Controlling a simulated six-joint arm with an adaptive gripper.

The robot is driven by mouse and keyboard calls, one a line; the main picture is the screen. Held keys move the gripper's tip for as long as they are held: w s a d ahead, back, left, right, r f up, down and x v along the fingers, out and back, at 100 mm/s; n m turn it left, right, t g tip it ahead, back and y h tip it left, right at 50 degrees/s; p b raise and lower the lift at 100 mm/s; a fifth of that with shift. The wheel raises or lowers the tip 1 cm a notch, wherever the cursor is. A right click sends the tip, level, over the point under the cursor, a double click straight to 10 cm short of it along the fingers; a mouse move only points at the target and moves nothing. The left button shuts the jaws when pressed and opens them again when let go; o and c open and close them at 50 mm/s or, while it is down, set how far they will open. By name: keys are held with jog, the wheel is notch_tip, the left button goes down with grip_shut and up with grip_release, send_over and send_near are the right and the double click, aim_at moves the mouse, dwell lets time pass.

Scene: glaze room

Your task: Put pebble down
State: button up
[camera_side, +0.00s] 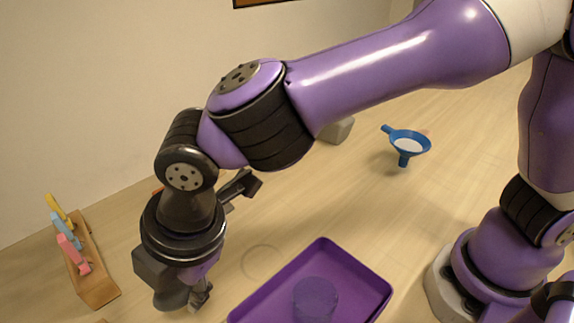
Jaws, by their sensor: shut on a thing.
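My gripper (186,294) points down at the lower left, left of the purple tray. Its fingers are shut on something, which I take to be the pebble. The pebble cannot be told apart from the dark grey finger parts around it. Whether the fingertips touch the table is not clear. A faint round outline (262,262) shows on the bare table between my gripper and the tray.
The purple tray (356,267) holds a see-through purple cup (315,300). A wooden rack (97,282) with yellow, blue and pink pieces stands at left. A blue funnel (408,142) and a partly hidden grey object (338,130) are farther back. Table right of the funnel is clear.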

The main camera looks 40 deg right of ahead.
jog(key=w+f, duration=0.1)
jog(key=w, duration=0.1)
jog(key=w+d+f, duration=0.1)
jog(key=w+f, duration=0.1)
jog(key=w+d+f, duration=0.1)
jog(key=w, duration=0.2)
jog(key=shift+d+f, duration=0.1)
jog(key=shift+f, duration=2.15)
jog(key=shift+f, duration=0.6)
jog(key=o, duration=1.1)
jog(key=shift+o, duration=0.2)
